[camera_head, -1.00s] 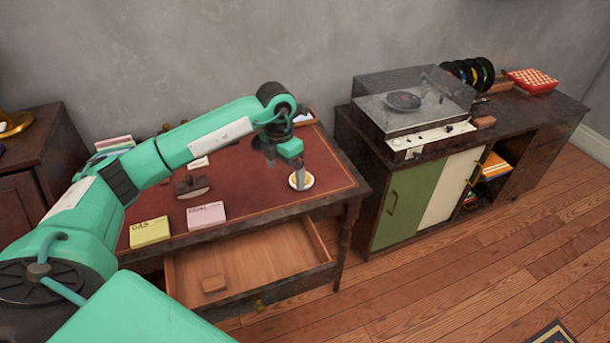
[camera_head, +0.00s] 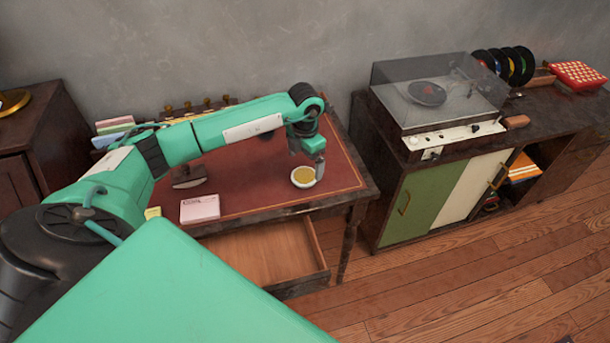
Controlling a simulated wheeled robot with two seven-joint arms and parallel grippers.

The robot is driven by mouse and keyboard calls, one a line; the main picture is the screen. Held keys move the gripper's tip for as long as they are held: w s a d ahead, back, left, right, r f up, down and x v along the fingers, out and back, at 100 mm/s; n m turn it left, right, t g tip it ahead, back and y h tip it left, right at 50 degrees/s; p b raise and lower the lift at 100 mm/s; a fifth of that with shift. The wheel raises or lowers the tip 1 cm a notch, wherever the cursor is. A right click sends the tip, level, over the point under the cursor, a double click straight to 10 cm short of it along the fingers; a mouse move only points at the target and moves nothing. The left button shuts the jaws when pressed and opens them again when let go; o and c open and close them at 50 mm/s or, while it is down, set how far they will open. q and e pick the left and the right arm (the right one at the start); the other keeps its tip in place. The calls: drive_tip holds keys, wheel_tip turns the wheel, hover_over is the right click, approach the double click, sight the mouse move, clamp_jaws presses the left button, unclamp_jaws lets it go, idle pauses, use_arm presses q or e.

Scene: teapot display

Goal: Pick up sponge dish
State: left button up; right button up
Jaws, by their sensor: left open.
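The sponge dish (camera_head: 303,177) is a small round white dish with a yellow sponge in it. It sits on the red desk top near the right front corner. My left gripper (camera_head: 318,172) points down at the dish's right edge, its jaws apart. Its fingers partly overlap the rim in the picture, and I cannot tell if they touch it. My right gripper is not in view.
The desk (camera_head: 345,178) has an open drawer (camera_head: 265,255) below its front. A pink note pad (camera_head: 200,208) and a dark blotter (camera_head: 187,178) lie left of the dish. A record player (camera_head: 438,95) stands on the cabinet (camera_head: 384,215) to the right.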

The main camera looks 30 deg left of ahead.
sight(304, 174)
use_arm(q)
drive_tip(key=shift+f, duration=0.35)
drive_tip(key=shift+a+f+p, duration=0.1)
drive_tip(key=shift+f+p, duration=0.35)
drive_tip(key=shift+f, duration=0.35)
wheel_tip(304, 174, down, 2)
drive_tip(key=shift+f, duration=0.25)
drive_tip(key=shift+w+f+p, duration=0.1)
drive_tip(key=shift+f+p, duration=0.2)
drive_tip(key=shift+f, duration=0.2)
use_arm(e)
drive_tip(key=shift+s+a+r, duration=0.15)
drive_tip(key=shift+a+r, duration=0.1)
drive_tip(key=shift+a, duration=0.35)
use_arm(q)
drive_tip(key=shift+a, duration=0.1)
drive_tip(key=c, duration=1)
drive_tip(key=shift+r, duration=0.15)
drive_tip(key=shift+c, duration=1)
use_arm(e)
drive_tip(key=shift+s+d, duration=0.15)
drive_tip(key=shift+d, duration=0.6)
